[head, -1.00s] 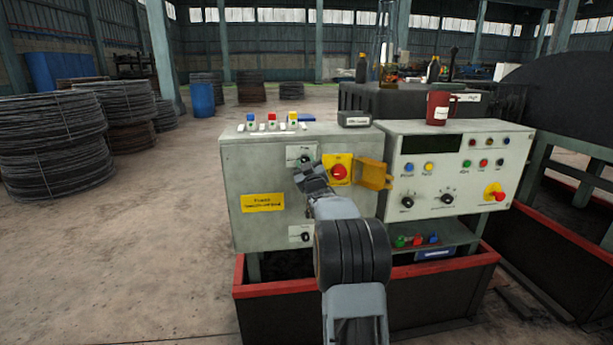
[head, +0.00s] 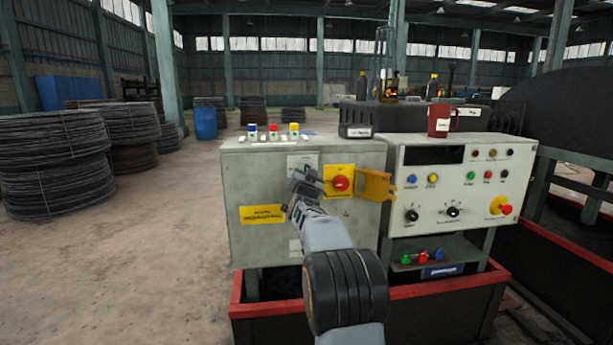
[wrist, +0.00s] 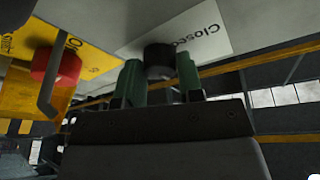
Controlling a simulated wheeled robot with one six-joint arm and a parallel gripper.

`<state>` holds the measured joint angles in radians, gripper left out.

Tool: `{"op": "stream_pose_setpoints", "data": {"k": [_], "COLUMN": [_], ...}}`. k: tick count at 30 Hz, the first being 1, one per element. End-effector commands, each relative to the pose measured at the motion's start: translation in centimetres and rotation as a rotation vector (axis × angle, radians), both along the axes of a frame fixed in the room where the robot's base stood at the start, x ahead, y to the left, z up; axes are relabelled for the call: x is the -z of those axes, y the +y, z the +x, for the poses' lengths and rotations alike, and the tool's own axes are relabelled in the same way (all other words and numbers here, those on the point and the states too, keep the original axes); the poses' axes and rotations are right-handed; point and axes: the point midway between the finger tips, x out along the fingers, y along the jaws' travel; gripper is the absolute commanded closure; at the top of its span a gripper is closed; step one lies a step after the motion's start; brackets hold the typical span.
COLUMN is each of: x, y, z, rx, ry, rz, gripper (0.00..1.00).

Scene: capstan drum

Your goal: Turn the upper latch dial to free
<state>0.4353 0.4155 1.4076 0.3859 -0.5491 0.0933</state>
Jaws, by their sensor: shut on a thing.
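The upper latch dial is a black knob, seen in the wrist view (wrist: 160,58) next to a white label reading "Closed". In the head view my gripper hides the knob, and only its white label (head: 302,161) shows above. My gripper (head: 306,180) is at the front of the grey cabinet (head: 245,180). In the wrist view its two green fingers (wrist: 160,72) stand on either side of the knob, shut on it. The knob's pointer cannot be made out. A lower label (head: 295,246) shows beside my arm; any dial there is hidden.
A red rotary switch (head: 341,184) on a yellow plate sits just right of my gripper, with a yellow hinged flap (head: 376,185) sticking out beside it. A control panel (head: 460,170) stands to the right. A red-rimmed trough (head: 400,290) runs below.

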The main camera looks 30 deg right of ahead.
Motion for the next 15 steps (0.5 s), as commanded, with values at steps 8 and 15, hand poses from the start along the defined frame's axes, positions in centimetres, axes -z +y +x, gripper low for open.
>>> {"op": "stream_pose_setpoints", "data": {"k": [8, 15], "x": [-0.09, -0.08], "y": [0.11, 0.09], "z": [0.06, 0.06], "rx": [-0.002, -0.002], "ry": [-0.045, -0.061], "rz": [0.096, 0.126], "gripper": [0.89, 0.89]}}
